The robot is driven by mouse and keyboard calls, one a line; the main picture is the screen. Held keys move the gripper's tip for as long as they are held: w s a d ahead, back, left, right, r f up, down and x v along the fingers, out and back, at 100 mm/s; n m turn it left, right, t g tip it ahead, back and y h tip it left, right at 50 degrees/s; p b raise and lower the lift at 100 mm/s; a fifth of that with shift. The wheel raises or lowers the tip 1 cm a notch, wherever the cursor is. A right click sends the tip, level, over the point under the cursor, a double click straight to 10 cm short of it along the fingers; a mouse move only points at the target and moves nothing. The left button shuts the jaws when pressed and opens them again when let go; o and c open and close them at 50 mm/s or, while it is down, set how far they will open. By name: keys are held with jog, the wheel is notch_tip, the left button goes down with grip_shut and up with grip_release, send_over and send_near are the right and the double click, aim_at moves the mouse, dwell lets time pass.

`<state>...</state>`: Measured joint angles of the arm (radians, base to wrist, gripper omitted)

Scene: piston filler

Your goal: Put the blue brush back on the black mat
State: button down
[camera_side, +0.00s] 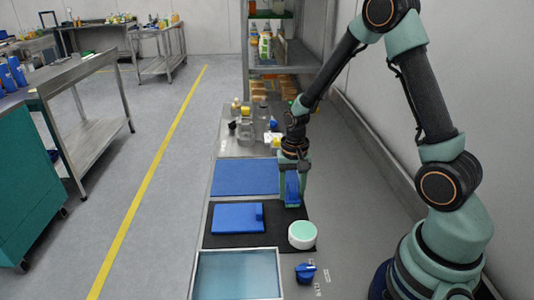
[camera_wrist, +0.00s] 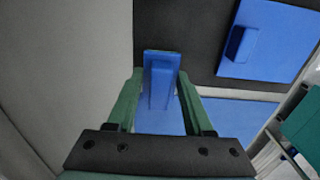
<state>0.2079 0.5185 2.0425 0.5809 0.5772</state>
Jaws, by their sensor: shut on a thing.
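The blue brush (camera_side: 292,186) is between the fingers of my gripper (camera_side: 291,197), at the right end of the blue mat. In the wrist view the brush (camera_wrist: 160,75) is held upright between the two green fingers of my gripper (camera_wrist: 161,90), which are shut on it. The black mat (camera_side: 285,215) lies just in front of the brush in the side view. A flat blue piece with a raised block (camera_side: 238,218) lies on its left part. A round white tub with a pale green lid (camera_side: 302,235) stands at its right. I cannot tell whether the brush touches the mat.
A blue mat (camera_side: 245,177) lies behind the black mat. A pale blue tray (camera_side: 240,273) is in front, with a blue knob (camera_side: 305,271) to its right. Several bottles (camera_side: 246,130) stand at the back. Bare black mat shows behind the tub.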

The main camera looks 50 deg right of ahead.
jog(key=shift+f, duration=0.55)
jog(key=shift+f, duration=0.15)
jog(key=shift+c, duration=1.5)
grip_release()
